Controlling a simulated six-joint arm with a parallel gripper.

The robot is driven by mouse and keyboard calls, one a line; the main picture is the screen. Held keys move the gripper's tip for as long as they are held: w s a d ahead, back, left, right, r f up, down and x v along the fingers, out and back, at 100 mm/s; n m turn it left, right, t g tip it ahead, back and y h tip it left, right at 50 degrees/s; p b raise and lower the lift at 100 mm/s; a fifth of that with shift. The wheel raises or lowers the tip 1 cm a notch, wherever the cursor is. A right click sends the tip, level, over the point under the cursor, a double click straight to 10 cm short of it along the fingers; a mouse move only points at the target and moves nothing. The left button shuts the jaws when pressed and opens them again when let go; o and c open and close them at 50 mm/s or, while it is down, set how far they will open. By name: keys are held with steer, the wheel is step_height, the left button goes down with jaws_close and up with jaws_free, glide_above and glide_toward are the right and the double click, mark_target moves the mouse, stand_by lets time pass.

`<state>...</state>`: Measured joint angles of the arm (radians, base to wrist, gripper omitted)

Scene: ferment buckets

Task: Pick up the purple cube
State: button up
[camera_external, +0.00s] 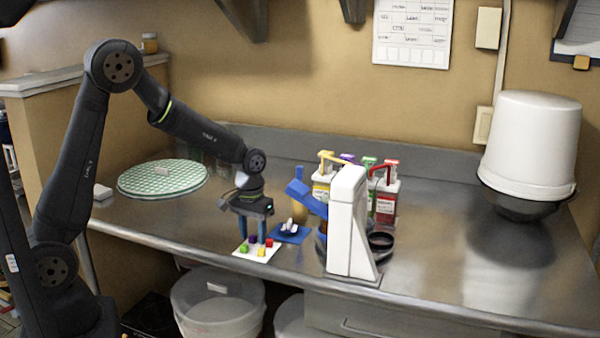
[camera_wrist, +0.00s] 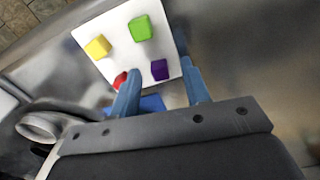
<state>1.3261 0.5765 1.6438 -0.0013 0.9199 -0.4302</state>
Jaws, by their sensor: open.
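The purple cube (camera_wrist: 159,70) sits on a white square card (camera_wrist: 113,60), near the card's lower right corner in the wrist view. It also shows in the external view as a small dark purple spot (camera_external: 253,239) on the white card (camera_external: 257,255). My gripper (camera_external: 255,241) points down at the card, its two blue fingers apart. In the wrist view my open gripper (camera_wrist: 158,84) has the purple cube beyond and between its fingertips, nearer the right finger, with nothing held. Whether the fingertips reach the cube's height cannot be told.
A red piece (camera_wrist: 120,80) is beside the left finger. A green cube (camera_wrist: 140,28) and a yellow cube (camera_wrist: 97,46) share the card. The counter's front edge is close.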

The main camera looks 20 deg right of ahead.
steer(key=shift+c, duration=0.2)
jaws_close()
